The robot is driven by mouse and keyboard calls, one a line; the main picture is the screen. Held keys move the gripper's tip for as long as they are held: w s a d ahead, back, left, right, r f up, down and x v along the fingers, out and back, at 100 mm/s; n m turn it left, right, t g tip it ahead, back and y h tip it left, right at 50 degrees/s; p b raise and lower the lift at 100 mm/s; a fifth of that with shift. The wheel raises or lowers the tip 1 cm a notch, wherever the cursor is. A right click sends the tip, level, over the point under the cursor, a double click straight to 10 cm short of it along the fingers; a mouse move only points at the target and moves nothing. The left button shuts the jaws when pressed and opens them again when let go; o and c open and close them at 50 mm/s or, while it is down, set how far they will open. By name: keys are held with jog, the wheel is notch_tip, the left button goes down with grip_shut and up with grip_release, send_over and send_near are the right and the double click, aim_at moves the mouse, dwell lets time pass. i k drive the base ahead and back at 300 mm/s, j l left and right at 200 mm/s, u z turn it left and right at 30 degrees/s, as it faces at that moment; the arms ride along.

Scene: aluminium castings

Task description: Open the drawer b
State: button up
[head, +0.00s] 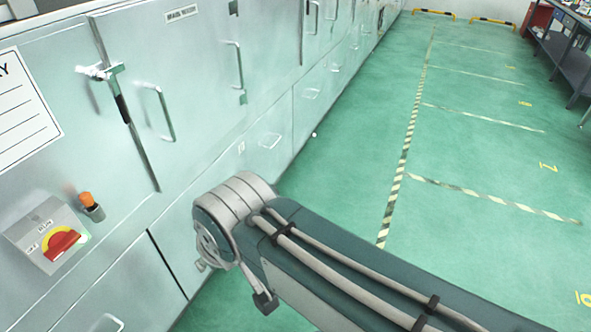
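A row of pale metal cabinets (200,75) runs along the left, with doors above and lower fronts below. I cannot tell which front is drawer b. Another lower front (165,282) at the bottom left has a handle (108,322) cut by the picture edge. The lower fronts that show look closed. My arm reaches from the bottom right towards the cabinets and hides part of the lower fronts. My gripper does not show.
A red rotary switch (62,243) and an orange lamp (87,199) stick out at the left. A latch (100,72) and upright door handles (158,112) project above. The green floor (350,150) with striped lines is clear. A dark workbench (565,55) stands far right.

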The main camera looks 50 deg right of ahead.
aim_at(265, 150)
jog(key=z, duration=1.1)
jog(key=i+l, duration=0.25)
jog(key=i, duration=0.25)
jog(key=i+l, duration=0.3)
jog(key=i, duration=0.15)
jog(key=i+l, duration=0.25)
jog(key=i, duration=0.25)
jog(key=i+l, duration=0.3)
jog(key=i, duration=0.2)
jog(key=i+l, duration=0.25)
jog(key=i, duration=0.2)
